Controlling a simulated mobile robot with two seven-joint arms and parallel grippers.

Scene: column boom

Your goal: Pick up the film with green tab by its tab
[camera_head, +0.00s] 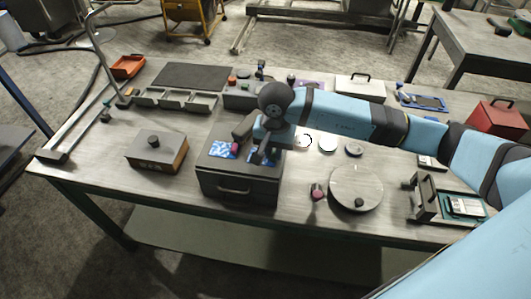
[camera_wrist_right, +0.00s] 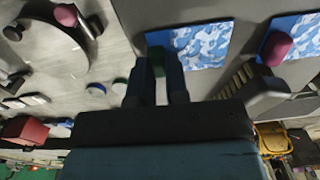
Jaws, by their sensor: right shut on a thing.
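The film with green tab (camera_wrist_right: 198,45) is a blue and white patterned sheet lying on a dark grey box (camera_head: 235,188). In the wrist view its green tab (camera_wrist_right: 156,56) sits between the two fingers of my right gripper (camera_wrist_right: 156,66), which is shut on it. In the head view my right gripper (camera_head: 263,154) is low over the right part of the box top and partly hides this film. A second blue patterned film (camera_head: 222,149) with a pink-red tab (camera_wrist_right: 276,48) lies to its left on the same box. My left gripper is not in view.
A brown box with a black knob (camera_head: 157,152) stands left of the dark box. A round disc (camera_head: 356,188) and a pink-ended piece (camera_head: 317,192) lie to the right. A compartment tray (camera_head: 175,99) stands behind. The table's front left is clear.

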